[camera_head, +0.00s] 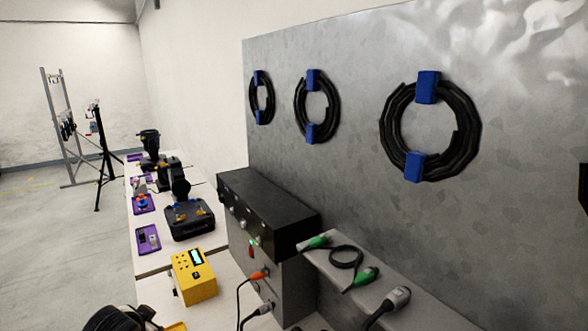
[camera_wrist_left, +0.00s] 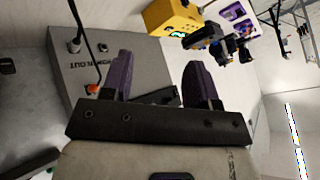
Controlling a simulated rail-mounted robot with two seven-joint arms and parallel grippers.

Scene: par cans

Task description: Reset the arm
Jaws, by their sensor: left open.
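My left gripper (camera_wrist_left: 158,60) shows in the left wrist view with its two dark purple fingers spread apart. Nothing is held between them. Beyond the fingers is a grey box (camera_wrist_left: 105,68) with lettering on its face and an orange plug (camera_wrist_left: 92,88) on a black cable. In the head view I cannot make out either gripper. The right gripper is in neither view.
A yellow device (camera_head: 195,277) stands on the table left of a grey cabinet (camera_head: 292,285) topped by a black box (camera_head: 268,212). Green-ended cable plugs (camera_head: 318,242) lie on a ledge at right. Coiled cables (camera_head: 430,130) hang on the metal panel (camera_head: 360,80). Open floor (camera_head: 50,240) lies left.

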